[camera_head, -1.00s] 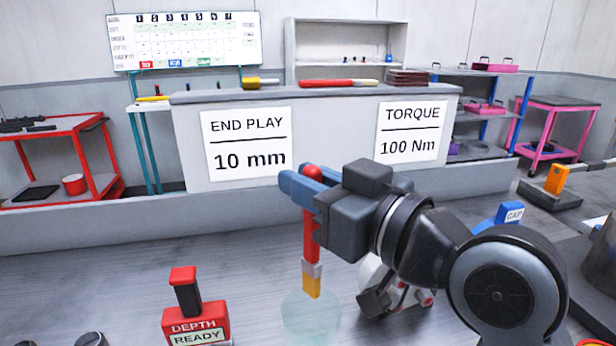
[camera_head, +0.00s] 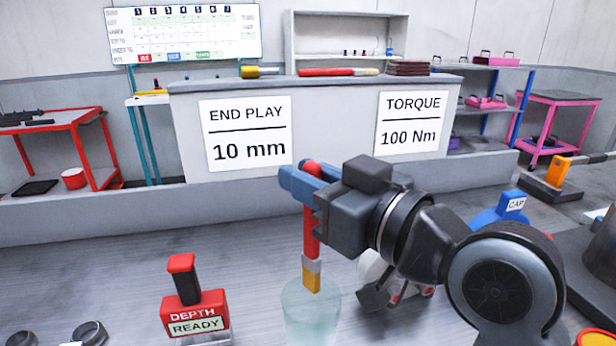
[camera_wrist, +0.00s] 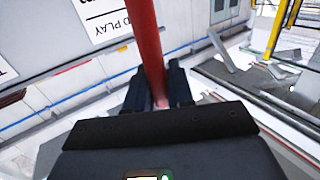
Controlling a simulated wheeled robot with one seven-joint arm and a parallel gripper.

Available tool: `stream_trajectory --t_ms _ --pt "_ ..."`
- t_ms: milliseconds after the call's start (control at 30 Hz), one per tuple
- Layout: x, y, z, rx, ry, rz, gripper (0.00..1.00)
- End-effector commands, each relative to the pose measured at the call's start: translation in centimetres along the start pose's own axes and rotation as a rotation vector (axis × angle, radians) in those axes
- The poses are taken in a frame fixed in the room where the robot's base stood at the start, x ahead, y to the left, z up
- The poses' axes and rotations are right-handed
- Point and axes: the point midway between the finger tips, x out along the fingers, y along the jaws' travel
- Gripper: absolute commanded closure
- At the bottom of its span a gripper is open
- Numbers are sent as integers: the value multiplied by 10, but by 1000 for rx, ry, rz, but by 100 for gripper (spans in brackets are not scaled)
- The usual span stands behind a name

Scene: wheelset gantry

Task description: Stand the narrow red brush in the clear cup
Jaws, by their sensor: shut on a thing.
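My gripper (camera_head: 302,184) is shut on the narrow red brush (camera_head: 311,232) near the top of its handle. The brush hangs almost upright, with its metal band and yellow bristles pointing down. The clear cup (camera_head: 312,318) stands on the bench directly below. The bristle end overlaps the cup's rim in the head view; I cannot tell whether it is inside the mouth or just above or behind it. In the wrist view the red handle (camera_wrist: 146,40) runs up between the dark fingers; the cup is not clearly seen there.
A red DEPTH READY block (camera_head: 195,312) stands left of the cup. A blue CAP piece (camera_head: 510,208) is at the right. Another red brush (camera_head: 330,72) and a yellow one (camera_head: 260,72) lie on the raised ledge. Bench left of the cup is partly clear.

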Motion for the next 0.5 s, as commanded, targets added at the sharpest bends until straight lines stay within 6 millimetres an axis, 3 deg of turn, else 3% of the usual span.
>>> stream_trajectory --t_ms 500 --pt "0 0 9 0 0 0 100"
